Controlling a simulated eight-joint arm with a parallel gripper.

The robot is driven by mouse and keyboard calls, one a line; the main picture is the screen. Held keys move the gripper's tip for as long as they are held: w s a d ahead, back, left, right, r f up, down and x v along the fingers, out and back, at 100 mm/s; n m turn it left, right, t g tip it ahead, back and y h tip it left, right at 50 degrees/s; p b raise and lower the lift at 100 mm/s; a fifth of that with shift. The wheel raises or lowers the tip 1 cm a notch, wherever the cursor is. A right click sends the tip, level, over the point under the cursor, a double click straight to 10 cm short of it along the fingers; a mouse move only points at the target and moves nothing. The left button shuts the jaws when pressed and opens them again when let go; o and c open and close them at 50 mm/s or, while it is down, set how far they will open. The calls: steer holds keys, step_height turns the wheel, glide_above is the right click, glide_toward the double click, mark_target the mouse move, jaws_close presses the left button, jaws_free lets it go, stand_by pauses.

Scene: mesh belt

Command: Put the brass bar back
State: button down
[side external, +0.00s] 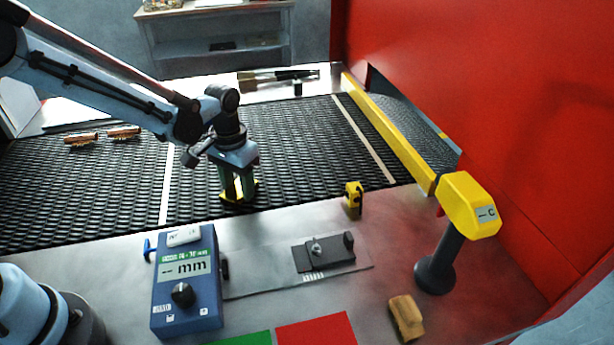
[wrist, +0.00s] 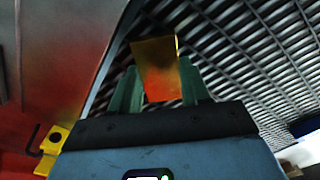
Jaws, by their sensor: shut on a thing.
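My gripper (side external: 238,196) points down over the mesh belt (side external: 300,140), near the belt's front edge. Its two green fingers are shut on the brass bar (side external: 240,187), which shows as a yellow sliver between them. In the wrist view the brass bar (wrist: 157,62) is a shiny gold block between the fingertips (wrist: 158,82), standing out past them, with the belt mesh behind it. I cannot tell whether the bar touches the belt.
Two copper-coloured pieces (side external: 124,132) lie on the belt at left. In front stand a blue mm gauge (side external: 184,285), a dark fixture (side external: 325,252), a small yellow block (side external: 354,199) and a yellow-headed post (side external: 468,205).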

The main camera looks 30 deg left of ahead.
mark_target(239, 188)
steer(key=c, duration=0.5)
jaws_free()
step_height(239, 188, up, 11)
steer(key=shift+s+a+r+t, duration=0.45)
steer(key=shift+s+t, duration=0.75)
steer(key=shift+s, duration=0.9)
steer(key=shift+s+a+r+t, duration=0.4)
steer(key=shift+s+t, duration=0.8)
steer(key=shift+s, duration=0.95)
steer(key=shift+s+a+r+t, duration=0.45)
steer(key=shift+s+t, duration=0.75)
steer(key=shift+s, duration=0.9)
